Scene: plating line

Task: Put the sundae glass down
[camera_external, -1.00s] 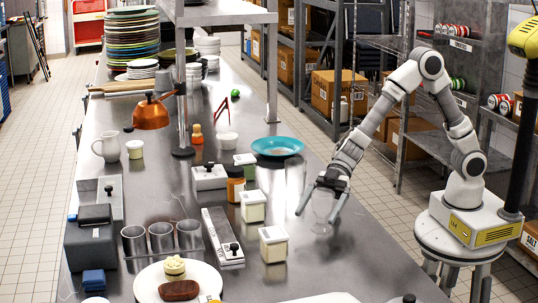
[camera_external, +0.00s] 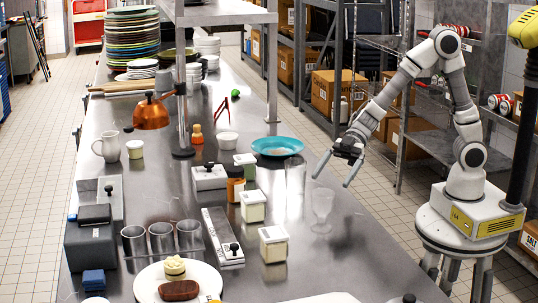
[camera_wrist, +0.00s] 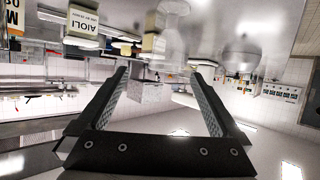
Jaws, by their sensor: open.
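The sundae glass (camera_external: 322,205) is clear and footed. It stands upright on the steel counter (camera_external: 360,260), near the counter's right edge, in the external view. My gripper (camera_external: 332,181) is open and empty, its two fingers apart, above the glass and a little to its right. It appears clear of the glass.
A tall clear glass (camera_external: 295,178) stands behind the sundae glass. Lidded white tubs (camera_external: 273,245) stand to its left. A teal plate (camera_external: 277,147) lies farther back. The counter in front of the sundae glass is mostly clear.

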